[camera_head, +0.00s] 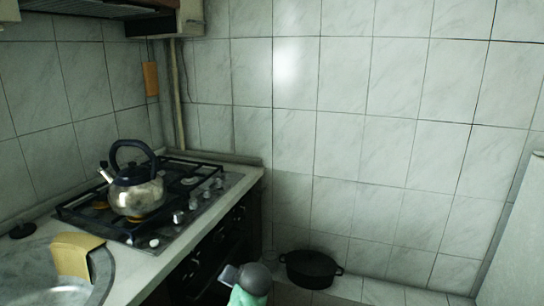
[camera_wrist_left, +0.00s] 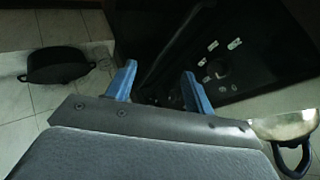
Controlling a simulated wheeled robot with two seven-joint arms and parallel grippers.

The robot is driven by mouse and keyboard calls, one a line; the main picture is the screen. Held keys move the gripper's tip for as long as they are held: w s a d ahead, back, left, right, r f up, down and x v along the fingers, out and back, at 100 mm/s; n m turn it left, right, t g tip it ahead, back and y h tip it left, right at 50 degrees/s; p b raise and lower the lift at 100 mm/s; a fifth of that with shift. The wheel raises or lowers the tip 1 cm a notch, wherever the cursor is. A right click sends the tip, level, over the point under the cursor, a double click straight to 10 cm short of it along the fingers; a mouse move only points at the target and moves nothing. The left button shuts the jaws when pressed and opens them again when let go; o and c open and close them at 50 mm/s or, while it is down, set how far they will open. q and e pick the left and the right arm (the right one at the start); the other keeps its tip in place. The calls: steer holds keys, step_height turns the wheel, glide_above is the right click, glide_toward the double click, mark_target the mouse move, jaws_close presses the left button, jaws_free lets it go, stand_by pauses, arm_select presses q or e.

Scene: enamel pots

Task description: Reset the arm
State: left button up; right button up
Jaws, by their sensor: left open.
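My left gripper shows in the left wrist view (camera_wrist_left: 160,70), its two blue fingers apart with nothing between them. The stove front with its knobs lies beyond the fingers in that view. In the head view I cannot make out the left fingers clearly. A grey and pale green rounded part, apparently of my arm, shows at the bottom edge. My right gripper is in neither view.
A steel kettle (camera_head: 137,196) stands on the gas stove (camera_head: 203,203). A black pot (camera_head: 311,270) sits on the floor by the tiled wall; it also shows in the left wrist view (camera_wrist_left: 57,66). A tan block (camera_head: 76,254) lies at the sink (camera_head: 55,292).

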arm_select(q)
steer(key=s+d+g+h+p, duration=0.15)
steer(key=s+h+p, duration=0.45)
steer(key=s, duration=1.8)
steer(key=s+a+f+g+p, duration=0.1)
steer(key=s+f, duration=0.3)
steer(key=s, duration=0.6)
steer(key=s+a+f+g+h+p, duration=0.1)
steer(key=s+a+f+g, duration=0.1)
steer(key=s, duration=0.8)
steer(key=shift+a+f+n+g+p, duration=0.15)
steer(key=shift+f+n+g+p, duration=0.3)
steer(key=shift+f, duration=0.45)
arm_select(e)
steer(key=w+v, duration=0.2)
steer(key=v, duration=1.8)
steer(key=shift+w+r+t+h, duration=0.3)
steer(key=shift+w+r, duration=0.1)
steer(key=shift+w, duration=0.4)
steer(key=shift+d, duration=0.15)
